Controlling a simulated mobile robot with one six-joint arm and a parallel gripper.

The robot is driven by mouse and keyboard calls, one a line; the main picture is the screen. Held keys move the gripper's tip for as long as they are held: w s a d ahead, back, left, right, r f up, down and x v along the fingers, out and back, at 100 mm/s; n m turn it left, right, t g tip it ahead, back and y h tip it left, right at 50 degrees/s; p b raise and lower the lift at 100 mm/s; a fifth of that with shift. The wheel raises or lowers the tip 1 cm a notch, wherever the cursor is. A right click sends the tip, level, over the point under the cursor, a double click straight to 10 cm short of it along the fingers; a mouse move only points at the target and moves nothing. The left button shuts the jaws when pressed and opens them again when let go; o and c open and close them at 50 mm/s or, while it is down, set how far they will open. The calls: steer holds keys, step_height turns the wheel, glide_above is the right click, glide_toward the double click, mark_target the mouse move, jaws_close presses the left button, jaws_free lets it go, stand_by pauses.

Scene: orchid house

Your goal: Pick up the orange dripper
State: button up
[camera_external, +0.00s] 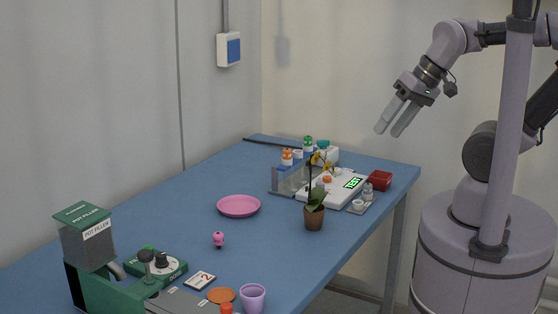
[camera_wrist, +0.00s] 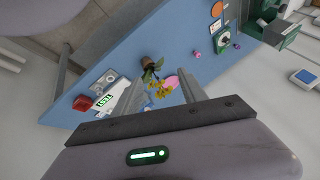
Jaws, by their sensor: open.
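An orange-topped white dripper (camera_external: 287,157) stands upright in a clear grey rack (camera_external: 290,179) towards the far end of the blue table. A green-topped one (camera_external: 308,146) stands just right of it. My gripper (camera_external: 393,131) is open and empty, high in the air to the right of the rack and well apart from it. In the wrist view my gripper's two fingers (camera_wrist: 161,92) are spread, with the table beyond them. I cannot make out the orange dripper in the wrist view; the fingers and gripper body cover part of that area.
A green pot filler (camera_external: 88,240) stands at the near end. The table's middle has free room.

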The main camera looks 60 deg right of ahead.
steer(key=w+d+r+m+h+p, duration=0.1)
steer(key=w+d+r+p, duration=0.15)
steer(key=w+r, duration=0.2)
steer(key=m+g+h+p, duration=0.3)
steer(key=m+h+p, duration=0.1)
steer(key=p, duration=0.1)
glide_above(287, 150)
steer(key=s+a, duration=0.2)
step_height(287, 150, down, 18)
steer(key=x, duration=0.6)
steer(key=shift+w+d+r+b, duration=0.15)
steer(key=shift+w+d+b, duration=0.15)
steer(key=shift+d+b, duration=0.1)
steer(key=shift+s+a+r, duration=0.1)
steer(key=shift+r, duration=0.05)
jaws_close()
